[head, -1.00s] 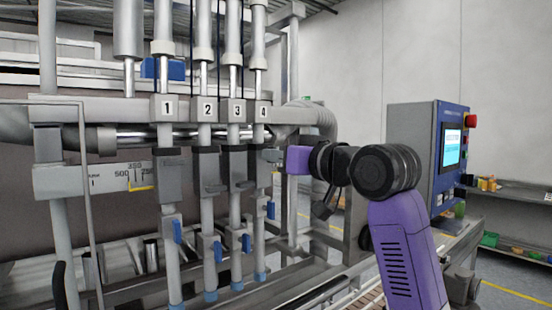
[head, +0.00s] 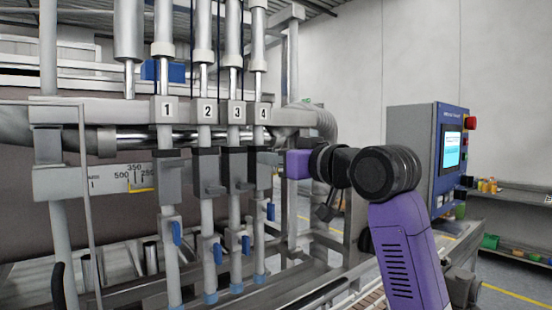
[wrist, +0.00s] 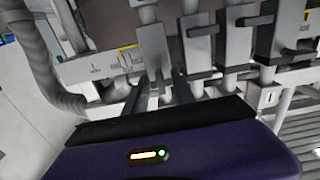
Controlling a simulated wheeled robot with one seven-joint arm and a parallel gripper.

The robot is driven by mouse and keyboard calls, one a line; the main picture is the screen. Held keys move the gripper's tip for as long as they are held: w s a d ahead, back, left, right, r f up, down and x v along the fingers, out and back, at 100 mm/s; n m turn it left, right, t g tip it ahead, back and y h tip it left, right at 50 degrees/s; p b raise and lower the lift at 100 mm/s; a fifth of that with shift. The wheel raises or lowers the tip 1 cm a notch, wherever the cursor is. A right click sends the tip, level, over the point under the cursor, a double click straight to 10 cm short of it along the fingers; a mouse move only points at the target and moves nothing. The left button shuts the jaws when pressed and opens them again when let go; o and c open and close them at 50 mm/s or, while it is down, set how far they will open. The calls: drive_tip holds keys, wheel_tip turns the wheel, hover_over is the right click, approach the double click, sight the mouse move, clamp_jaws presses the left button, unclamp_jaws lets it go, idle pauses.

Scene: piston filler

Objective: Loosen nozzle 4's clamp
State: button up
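Nozzle 4 (head: 259,213) is the rightmost of the numbered nozzles in the head view, under the plate marked 4. Its dark grey clamp block (head: 263,166) sits below the rail, and my gripper (head: 276,159) is right beside it on its right. In the wrist view, the nearest clamp block (wrist: 153,45) is just ahead of my gripper (wrist: 159,85). The two dark fingers stand apart, with a small grey piece between them that may be the clamp's handle. Whether the fingers touch it cannot be told. The fingertips are mostly hidden in the head view.
Nozzles 1, 2 and 3 stand close together to the left, with clamp handles sticking out (wrist: 201,30). Blue valve levers (head: 271,211) hang lower down. A bent grey pipe (head: 325,122) lies behind my wrist. A control panel (head: 451,150) stands at the right.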

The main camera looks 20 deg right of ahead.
drive_tip(key=shift+s, duration=0.15)
drive_tip(key=b+v, duration=0.2)
drive_tip(key=v, duration=0.5)
drive_tip(key=shift+s, duration=0.25)
drive_tip(key=shift+d, duration=0.1)
